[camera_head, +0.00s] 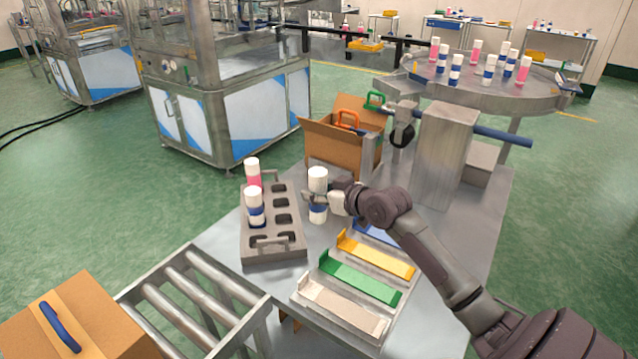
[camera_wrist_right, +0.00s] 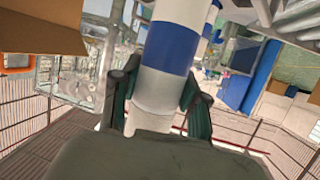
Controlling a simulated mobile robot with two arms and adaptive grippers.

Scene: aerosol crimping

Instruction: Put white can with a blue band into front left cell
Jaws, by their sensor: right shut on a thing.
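A white can with a blue band (camera_head: 318,181) is held upright at the right side of the grey tray. My right gripper (camera_head: 331,201) is shut on it; in the right wrist view the can (camera_wrist_right: 167,58) stands between the two fingers (camera_wrist_right: 157,100). The grey tray (camera_head: 272,258) has two columns of cells and a handle at each end. Another white can with a blue band (camera_head: 255,213) stands in the tray's left column, and a white and pink can (camera_head: 253,176) stands in that column farther back. My left gripper is not in view.
Coloured holders, white (camera_head: 341,308), green (camera_head: 352,280) and yellow (camera_head: 372,256), lie right of the tray. An open cardboard box (camera_head: 335,150) stands behind. A roller conveyor (camera_head: 190,300) is at front left. A round table (camera_head: 455,92) at the back bears several cans.

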